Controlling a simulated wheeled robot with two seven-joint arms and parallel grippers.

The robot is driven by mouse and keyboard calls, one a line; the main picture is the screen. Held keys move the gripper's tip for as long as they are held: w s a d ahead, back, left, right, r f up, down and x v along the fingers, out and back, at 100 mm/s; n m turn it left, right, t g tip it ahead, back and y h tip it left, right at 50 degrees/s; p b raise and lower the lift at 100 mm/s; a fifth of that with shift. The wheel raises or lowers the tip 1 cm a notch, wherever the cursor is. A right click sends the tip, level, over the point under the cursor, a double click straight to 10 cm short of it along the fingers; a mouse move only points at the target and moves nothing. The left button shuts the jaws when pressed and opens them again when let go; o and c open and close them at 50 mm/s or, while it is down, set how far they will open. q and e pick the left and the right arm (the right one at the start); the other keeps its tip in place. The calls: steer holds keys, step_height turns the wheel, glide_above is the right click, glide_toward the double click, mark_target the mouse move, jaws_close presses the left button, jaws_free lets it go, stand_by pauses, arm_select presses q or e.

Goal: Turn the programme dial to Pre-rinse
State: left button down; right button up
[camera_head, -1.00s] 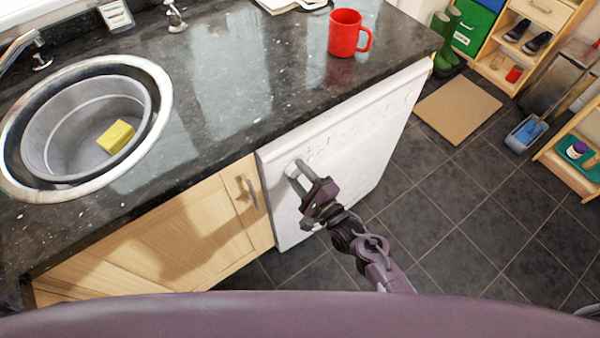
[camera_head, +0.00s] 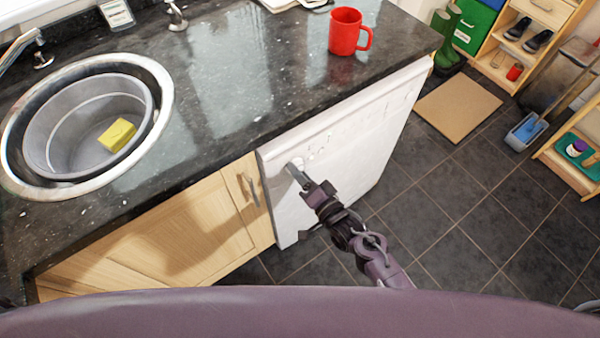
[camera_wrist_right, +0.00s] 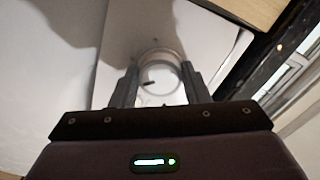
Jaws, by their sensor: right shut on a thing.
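The programme dial (camera_head: 295,164) is a pale round knob at the upper left of the white dishwasher front (camera_head: 345,150). In the right wrist view the dial (camera_wrist_right: 160,72) sits between the two fingers, with a small dark mark on its face. My right gripper (camera_head: 300,173) reaches it from the front and is shut on it. The fingers (camera_wrist_right: 159,88) lie on either side of the dial in the right wrist view. The dial's programme labels are too small to read. My left gripper is not in view.
The dark granite worktop (camera_head: 230,90) runs above the dishwasher, with a red mug (camera_head: 345,32) near its edge. A wooden cupboard door (camera_head: 170,225) with a handle is left of the dishwasher. A sink with a yellow sponge (camera_head: 117,135) is further left.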

steer(key=n, duration=0.9)
steer(key=n+b, duration=0.1)
steer(key=n, duration=1.8)
steer(key=shift+w+d, duration=0.15)
steer(key=shift+d, duration=0.1)
steer(key=shift+n, duration=0.3)
steer(key=o, duration=1)
steer(key=b+v, duration=0.1)
steer(key=v, duration=0.6)
steer(key=shift+s+d, duration=0.25)
steer(key=shift+s, duration=0.05)
